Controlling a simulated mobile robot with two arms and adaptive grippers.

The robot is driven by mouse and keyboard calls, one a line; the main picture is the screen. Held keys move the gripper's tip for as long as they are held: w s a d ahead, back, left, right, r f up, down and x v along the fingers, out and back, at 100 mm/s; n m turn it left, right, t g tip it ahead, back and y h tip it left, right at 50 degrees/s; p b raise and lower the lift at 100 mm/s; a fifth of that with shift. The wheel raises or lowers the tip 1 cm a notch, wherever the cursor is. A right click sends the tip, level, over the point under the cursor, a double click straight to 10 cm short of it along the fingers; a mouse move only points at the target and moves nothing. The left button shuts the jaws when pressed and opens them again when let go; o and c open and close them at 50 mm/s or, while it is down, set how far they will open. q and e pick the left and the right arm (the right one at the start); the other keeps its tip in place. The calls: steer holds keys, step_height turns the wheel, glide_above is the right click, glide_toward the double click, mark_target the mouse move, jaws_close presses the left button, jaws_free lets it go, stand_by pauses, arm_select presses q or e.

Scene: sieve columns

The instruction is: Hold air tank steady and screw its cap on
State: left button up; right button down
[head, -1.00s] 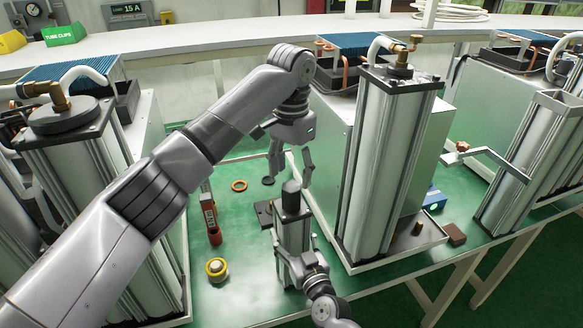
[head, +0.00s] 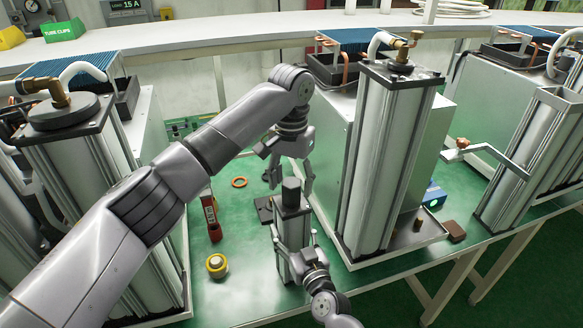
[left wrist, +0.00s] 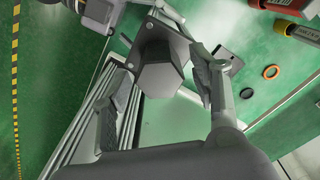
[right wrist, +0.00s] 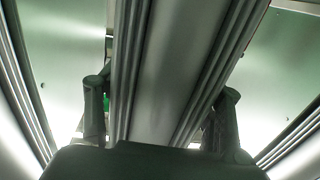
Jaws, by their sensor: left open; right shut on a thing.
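The air tank (head: 289,225) is a slim silver ribbed column with a dark top, standing upright on the green bench. Its dark hexagonal cap (head: 291,191) sits on top; it also fills the middle of the left wrist view (left wrist: 162,62). How far it is threaded cannot be told. My left gripper (head: 290,180) is open above the tank, pointing down, with a finger on either side of the cap and gaps visible. My right gripper (head: 294,236) is shut on the tank's body from the front; the ribbed body (right wrist: 165,70) runs between its fingers in the right wrist view.
A tall silver column (head: 385,165) stands close on the right, another (head: 105,190) on the left. A red tube (head: 211,217), a yellow-ringed part (head: 217,265) and an orange ring (head: 239,182) lie left of the tank. A brown block (head: 453,231) lies at right.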

arm_select(q)
steer(key=shift+f, duration=1.7)
steer(key=shift+c, duration=0.4)
jaws_close()
steer(key=shift+o, duration=0.5)
jaws_free()
steer(key=shift+r, duration=0.1)
step_height(320, 180, up, 12)
steer(key=shift+f, duration=0.1)
